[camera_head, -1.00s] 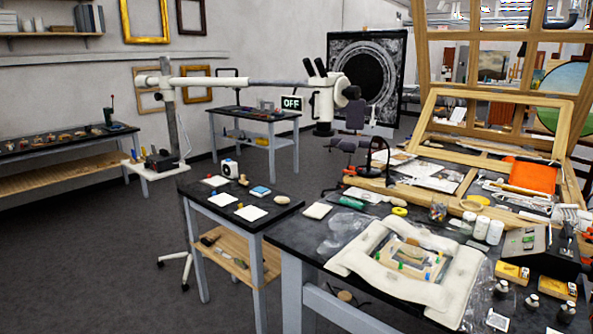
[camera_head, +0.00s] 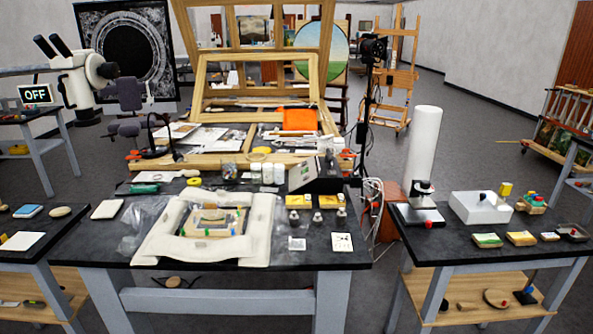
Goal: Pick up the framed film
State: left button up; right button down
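A small framed piece (camera_head: 213,221), which looks like the framed film, lies flat near the front of the black centre table. It has a pale wooden border with small coloured bits along its edges. Clear plastic sheeting lies around the cushions. Neither of my grippers shows in the head view.
A left table (camera_head: 30,250) holds cards. Gaps separate the tables.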

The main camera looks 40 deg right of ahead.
aim_at(294, 243)
jog(key=z, duration=0.3)
jog(key=i+l+z, duration=0.3)
jog(key=z, duration=0.15)
jog(key=i+l+z, duration=0.1)
jog(key=i+z, duration=0.35)
jog(key=i+j+z, duration=0.15)
jog(key=i, duration=0.3)
jog(key=i+j+z, duration=0.15)
jog(key=i, duration=0.3)
jog(key=k+j+z, duration=0.15)
jog(key=j, duration=0.25)
jog(key=k+j+z, duration=0.2)
jog(key=k+j, duration=0.15)
